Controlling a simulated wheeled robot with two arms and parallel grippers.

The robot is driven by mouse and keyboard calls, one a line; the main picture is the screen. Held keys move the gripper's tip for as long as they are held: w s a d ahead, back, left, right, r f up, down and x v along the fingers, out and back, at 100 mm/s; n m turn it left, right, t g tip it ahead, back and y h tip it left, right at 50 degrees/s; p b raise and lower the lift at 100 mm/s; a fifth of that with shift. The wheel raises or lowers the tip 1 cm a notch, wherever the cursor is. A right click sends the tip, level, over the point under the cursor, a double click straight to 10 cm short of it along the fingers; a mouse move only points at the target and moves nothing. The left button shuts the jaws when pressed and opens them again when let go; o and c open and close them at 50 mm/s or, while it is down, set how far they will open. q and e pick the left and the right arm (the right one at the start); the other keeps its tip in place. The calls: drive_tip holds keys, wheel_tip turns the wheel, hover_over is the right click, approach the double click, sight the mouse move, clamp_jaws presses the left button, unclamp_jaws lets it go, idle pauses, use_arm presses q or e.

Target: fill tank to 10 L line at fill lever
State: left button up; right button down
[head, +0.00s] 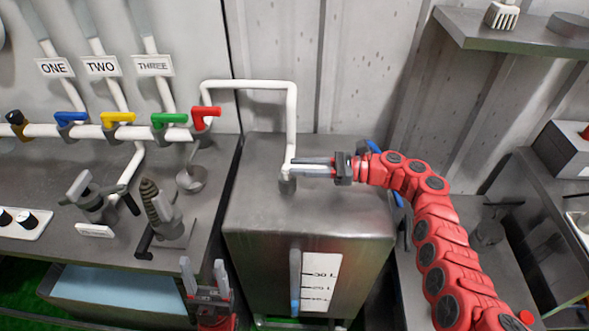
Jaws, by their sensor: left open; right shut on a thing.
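The metal tank (270,225) stands in the middle, with a white scale (321,282) on its front. The top mark reads 30 L; the lower ones are small and hard to read. Beside the scale is a grey sight tube (295,270), blue only at its bottom (295,307), near the lowest visible mark. A white pipe (291,120) comes down into the tank top. My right gripper (292,168) is shut at the pipe's lower end; its fingers hide the exact contact. My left gripper (204,271) is open and empty, low in front of the left bench.
Blue (70,117), yellow (118,117), green (168,119) and red (205,114) levers sit on the white pipework at left. Clamps and fittings (165,215) crowd the left bench. A shelf (515,35) overhangs upper right. The tank top's front is clear.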

drive_tip(key=shift+r, duration=0.1)
drive_tip(key=c, duration=0.7)
unclamp_jaws()
drive_tip(key=shift+d, duration=0.1)
drive_tip(key=d+b, duration=0.1)
drive_tip(key=d, duration=0.4)
drive_tip(key=d+b, duration=0.2)
drive_tip(key=d, duration=0.3)
drive_tip(key=d+b, duration=0.1)
drive_tip(key=d, duration=0.5)
drive_tip(key=shift+s+f, duration=0.3)
drive_tip(key=shift+d+r+b, duration=0.25)
drive_tip(key=shift+d+b, duration=0.1)
drive_tip(key=shift+d, duration=0.35)
